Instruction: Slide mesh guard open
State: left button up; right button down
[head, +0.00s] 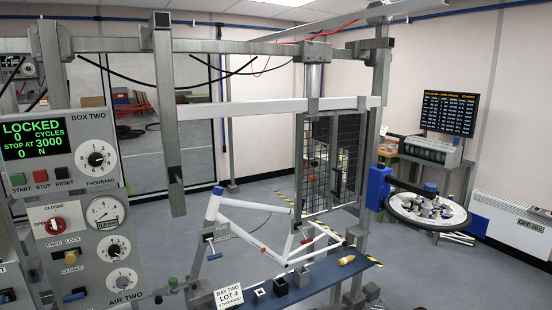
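A black wire mesh guard (319,160) hangs upright below the white horizontal rail (260,107) of a grey metal test rig. It is at the right end of the rail, beside a thick grey post. The bay to its left shows no mesh across it. A second dark mesh panel appears just behind or beside it; I cannot tell whether it is part of the same guard. A white bicycle frame (255,205) is clamped in the rig below and left of the guard. Neither of my grippers can be made out in the head view.
A control panel (92,157) reading LOCKED and an air panel (112,248) stand at the left. A blue shelf (320,279) with small blocks crosses the front. Open floor lies behind the rig.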

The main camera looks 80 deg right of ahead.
aim_at(313, 102)
jog(key=z, duration=2.95)
